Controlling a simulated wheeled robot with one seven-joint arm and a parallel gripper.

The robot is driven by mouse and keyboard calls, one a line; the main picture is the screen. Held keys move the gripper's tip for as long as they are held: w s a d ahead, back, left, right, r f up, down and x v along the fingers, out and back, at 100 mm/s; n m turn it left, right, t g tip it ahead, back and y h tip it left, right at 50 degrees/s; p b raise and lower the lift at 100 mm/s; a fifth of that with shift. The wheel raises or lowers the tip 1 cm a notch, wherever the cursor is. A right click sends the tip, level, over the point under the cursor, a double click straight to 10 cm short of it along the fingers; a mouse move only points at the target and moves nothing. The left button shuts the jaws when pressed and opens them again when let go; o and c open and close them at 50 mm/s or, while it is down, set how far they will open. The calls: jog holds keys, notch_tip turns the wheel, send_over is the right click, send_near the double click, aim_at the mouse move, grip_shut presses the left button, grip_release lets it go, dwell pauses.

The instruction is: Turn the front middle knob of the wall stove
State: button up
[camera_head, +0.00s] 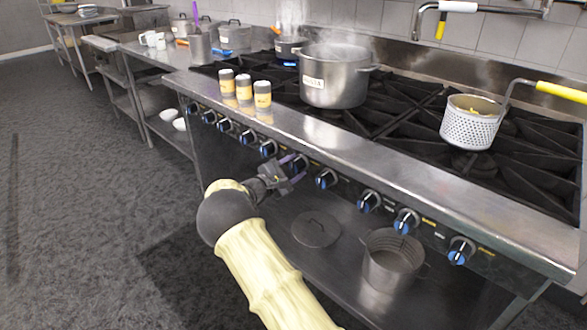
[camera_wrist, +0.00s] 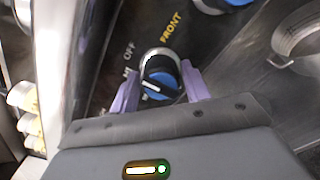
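The wall stove (camera_head: 330,143) has a row of blue-faced knobs along its front panel. My gripper (camera_head: 293,167) is at a knob (camera_head: 301,163) near the middle of that row and partly covers it. In the wrist view, the same knob (camera_wrist: 161,76) has a blue face, a silver rim and a white pointer mark. The purple fingers of my gripper (camera_wrist: 160,88) stand on either side of it, close to its edges. Whether both fingers press on it cannot be told. Labels reading FRONT and OFF show beside the knob.
A neighbouring knob (camera_head: 327,179) sits just to the right. A steaming pot (camera_head: 335,78) and several orange-labelled shakers (camera_head: 263,95) stand on the stove. A perforated basket (camera_head: 470,128) is at the right. A pot (camera_head: 392,262) and lid (camera_head: 315,230) lie on the lower shelf.

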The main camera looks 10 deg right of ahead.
jog(key=shift+o, duration=1.3)
jog(key=shift+s, duration=0.1)
jog(key=p+v, duration=0.1)
jog(key=v, duration=1.6)
jog(key=shift+a+p, duration=0.15)
jog(key=shift+p, duration=0.25)
